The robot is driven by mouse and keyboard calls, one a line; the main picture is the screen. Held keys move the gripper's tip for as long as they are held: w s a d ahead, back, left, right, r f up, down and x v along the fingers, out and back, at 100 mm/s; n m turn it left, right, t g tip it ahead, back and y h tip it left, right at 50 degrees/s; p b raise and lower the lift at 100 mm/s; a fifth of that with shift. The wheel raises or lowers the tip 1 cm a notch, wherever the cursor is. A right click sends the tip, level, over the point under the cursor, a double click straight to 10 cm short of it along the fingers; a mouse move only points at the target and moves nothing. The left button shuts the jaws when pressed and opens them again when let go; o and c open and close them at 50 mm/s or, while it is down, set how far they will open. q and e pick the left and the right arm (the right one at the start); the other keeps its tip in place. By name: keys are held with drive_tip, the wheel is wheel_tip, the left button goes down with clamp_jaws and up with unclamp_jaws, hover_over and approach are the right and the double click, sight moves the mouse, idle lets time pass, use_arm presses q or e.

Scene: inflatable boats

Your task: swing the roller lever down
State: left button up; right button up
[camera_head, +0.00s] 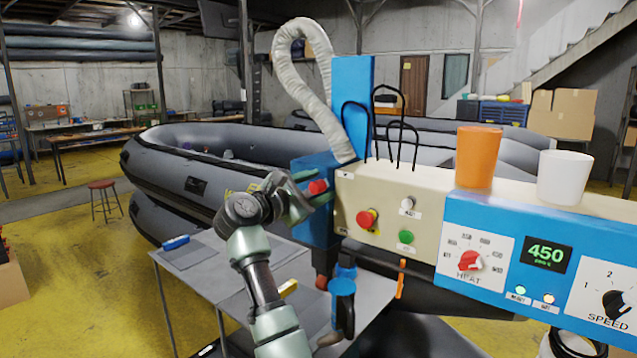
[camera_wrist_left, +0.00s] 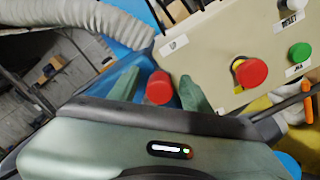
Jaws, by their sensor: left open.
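A red knob (camera_head: 317,187) sticks out on the blue machine housing (camera_head: 312,222), left of the beige control box. It looks like the end of the roller lever; the lever's shaft is not clearly seen. My left gripper (camera_head: 310,190) is open at the knob. In the left wrist view the red knob (camera_wrist_left: 159,88) lies between the two green fingers, with a gap visible on either side. I cannot tell how deep the knob sits between them. My right gripper is not in view.
The beige box (camera_head: 385,215) beside my left gripper carries a red stop button (camera_head: 367,219) and a green button (camera_head: 406,237). An orange cup (camera_head: 477,157) and a white cup (camera_head: 563,177) stand on the machine top. A grey hose (camera_head: 308,70) rises behind. A grey table (camera_head: 205,270) stands below.

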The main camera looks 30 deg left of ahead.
use_arm(q)
drive_tip(key=shift+w, duration=0.15)
clamp_jaws()
drive_tip(key=shift+f, duration=0.1)
idle(1.3)
